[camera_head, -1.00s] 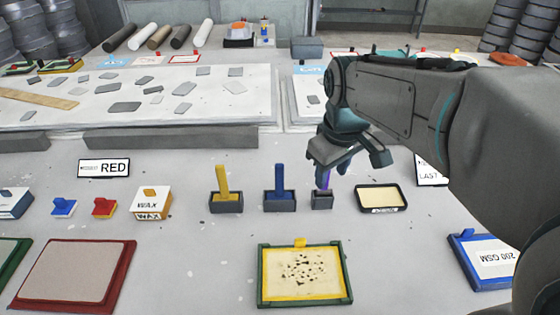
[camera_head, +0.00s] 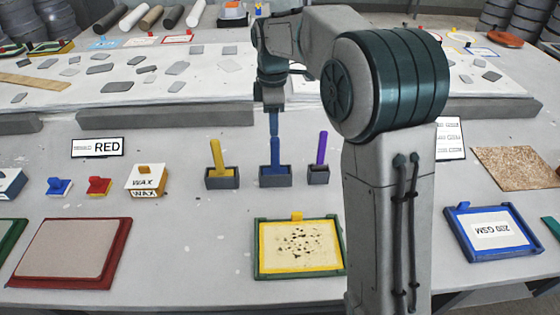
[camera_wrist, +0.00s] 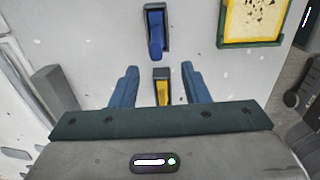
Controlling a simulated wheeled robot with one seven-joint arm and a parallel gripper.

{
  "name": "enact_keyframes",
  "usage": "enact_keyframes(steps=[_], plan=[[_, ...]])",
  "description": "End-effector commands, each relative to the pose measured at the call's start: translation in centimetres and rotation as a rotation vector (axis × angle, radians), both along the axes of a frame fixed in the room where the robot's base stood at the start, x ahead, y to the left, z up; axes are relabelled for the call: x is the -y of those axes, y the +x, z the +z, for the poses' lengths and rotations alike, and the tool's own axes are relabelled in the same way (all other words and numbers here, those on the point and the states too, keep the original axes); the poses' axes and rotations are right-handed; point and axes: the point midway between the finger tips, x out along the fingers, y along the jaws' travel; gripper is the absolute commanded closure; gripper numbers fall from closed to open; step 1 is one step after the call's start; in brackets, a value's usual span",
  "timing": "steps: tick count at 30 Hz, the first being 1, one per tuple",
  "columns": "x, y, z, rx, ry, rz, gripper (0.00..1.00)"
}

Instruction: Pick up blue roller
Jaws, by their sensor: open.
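The blue roller (camera_head: 275,173) stands upright in a dark grey tray on the table, between a yellow and a purple roller. It also shows in the wrist view (camera_wrist: 156,38), beyond my fingertips. My gripper (camera_head: 273,125) hangs pointing down, in line with the blue roller's handle in the head view. In the wrist view my two blue fingers (camera_wrist: 160,78) are spread apart with nothing held. The yellow roller (camera_wrist: 163,91) shows in the gap between them. In the head view a fingertip overlaps the handle top, so I cannot tell the exact clearance.
The yellow roller (camera_head: 219,165) stands to the left and the purple roller (camera_head: 319,165) close to the right, each in its tray. A green-and-yellow framed panel (camera_head: 298,248) lies in front. A wax box (camera_head: 146,179) stands left. My arm hides the table right of the purple roller.

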Motion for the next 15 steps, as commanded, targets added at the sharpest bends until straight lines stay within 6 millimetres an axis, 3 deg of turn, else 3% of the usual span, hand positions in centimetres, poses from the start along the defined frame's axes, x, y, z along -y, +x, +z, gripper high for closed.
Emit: enact_keyframes(steps=[3,15], plan=[[0.0,0.0,-2.1,-0.002,0.000,0.000,0.58],[-0.1,0.3,-6.1,-0.003,-0.001,0.003,0.58]])
